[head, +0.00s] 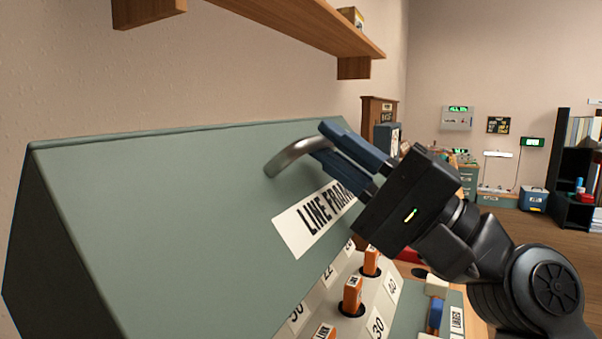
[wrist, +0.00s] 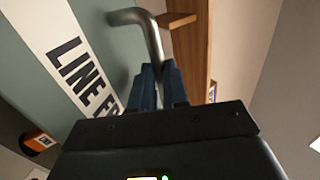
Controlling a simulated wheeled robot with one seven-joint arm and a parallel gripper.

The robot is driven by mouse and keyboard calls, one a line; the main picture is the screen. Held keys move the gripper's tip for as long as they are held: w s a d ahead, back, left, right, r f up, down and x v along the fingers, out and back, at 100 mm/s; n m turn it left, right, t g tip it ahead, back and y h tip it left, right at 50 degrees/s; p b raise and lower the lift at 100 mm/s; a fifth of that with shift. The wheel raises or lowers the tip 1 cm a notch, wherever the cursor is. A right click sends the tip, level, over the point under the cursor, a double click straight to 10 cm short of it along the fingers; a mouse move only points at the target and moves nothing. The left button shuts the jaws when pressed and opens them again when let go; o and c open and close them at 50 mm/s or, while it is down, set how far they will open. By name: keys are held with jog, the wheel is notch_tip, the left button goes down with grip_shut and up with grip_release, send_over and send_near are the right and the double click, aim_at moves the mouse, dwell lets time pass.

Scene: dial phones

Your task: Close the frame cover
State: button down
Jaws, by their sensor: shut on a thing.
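The frame cover (head: 160,190) is a large grey-green panel with a white label reading "LINE FRA…", the rest of which is hidden by my gripper. It slopes above a row of orange plugs and looks partly raised. A curved metal handle (head: 290,157) stands out from its face. My gripper (head: 325,145) has its blue fingers shut on this handle. In the wrist view the handle (wrist: 148,35) runs down between the fingers (wrist: 158,85), with the cover (wrist: 85,30) to the left. The handle's far end is hidden by the fingers.
Orange plugs (head: 352,295) stand on a pale numbered panel below the cover. A wooden shelf (head: 310,30) hangs on the wall above. Open floor (head: 520,240) lies to the right, before a dark bookcase (head: 575,180).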

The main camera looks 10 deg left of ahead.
jog(key=s+d+f+b, duration=0.3)
jog(key=d+f+b, duration=0.6)
jog(key=f+b, duration=0.3)
jog(key=shift+s+d+f, duration=0.2)
jog(key=shift+f, duration=1.3)
jog(key=c, duration=1.1)
grip_release()
jog(key=shift+c, duration=0.2)
jog(key=v, duration=0.8)
jog(key=shift+p, duration=0.3)
jog(key=shift+d+r, duration=0.15)
